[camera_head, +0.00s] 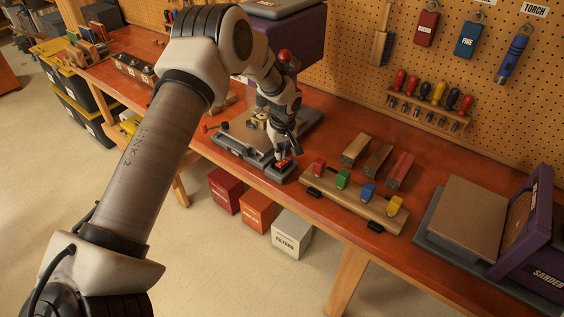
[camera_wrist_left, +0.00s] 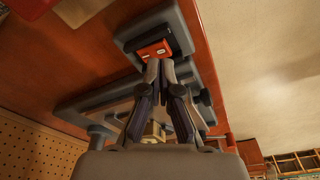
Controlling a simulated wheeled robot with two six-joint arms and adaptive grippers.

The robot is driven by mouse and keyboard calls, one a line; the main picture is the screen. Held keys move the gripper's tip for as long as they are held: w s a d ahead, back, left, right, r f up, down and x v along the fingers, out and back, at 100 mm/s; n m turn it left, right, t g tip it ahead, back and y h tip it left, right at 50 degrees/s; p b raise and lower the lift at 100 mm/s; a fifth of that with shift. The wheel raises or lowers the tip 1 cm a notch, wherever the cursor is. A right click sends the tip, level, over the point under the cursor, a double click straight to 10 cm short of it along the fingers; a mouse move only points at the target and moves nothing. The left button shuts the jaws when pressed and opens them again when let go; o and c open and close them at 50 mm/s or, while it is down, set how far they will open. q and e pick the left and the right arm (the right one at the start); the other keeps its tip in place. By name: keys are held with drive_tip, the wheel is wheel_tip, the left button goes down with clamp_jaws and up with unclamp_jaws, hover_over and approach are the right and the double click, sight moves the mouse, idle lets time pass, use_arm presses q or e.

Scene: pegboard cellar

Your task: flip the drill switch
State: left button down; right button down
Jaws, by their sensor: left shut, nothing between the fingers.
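The drill press is at the back of the bench, with a purple head (camera_head: 285,38) and a grey base (camera_head: 240,146). Its orange-red rocker switch (camera_head: 283,163) sits in a dark box at the base's front right corner. In the left wrist view the switch (camera_wrist_left: 154,50) shows pale marks on its face. My left gripper (camera_head: 281,154) points down at the switch, shut and empty. In the wrist view its fingertips (camera_wrist_left: 160,66) meet at the switch's near edge; I cannot tell whether they touch it. My right gripper is not in view.
A wooden rack (camera_head: 352,202) with several coloured clamps or blocks stands just right of the switch. Wood pieces (camera_head: 377,160) lie behind it. A purple sander (camera_head: 525,235) is at the far right. The pegboard (camera_head: 345,60) closes off the back.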

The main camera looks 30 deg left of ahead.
sight(280, 164)
use_arm(q)
drive_tip(key=shift+s+f+b, duration=0.1)
drive_tip(key=shift+f+b, duration=0.7)
drive_tip(key=shift+f, duration=0.6)
idle(0.8)
wheel_tip(280, 164, up, 3)
drive_tip(key=shift+f+p, duration=0.2)
drive_tip(key=shift+p, duration=0.85)
wheel_tip(280, 164, up, 3)
drive_tip(key=shift+f+p, duration=0.15)
drive_tip(key=shift+p, duration=0.7)
drive_tip(key=shift+r+p, duration=0.65)
drive_tip(key=shift+r, duration=0.2)
drive_tip(key=shift+f, duration=0.15)
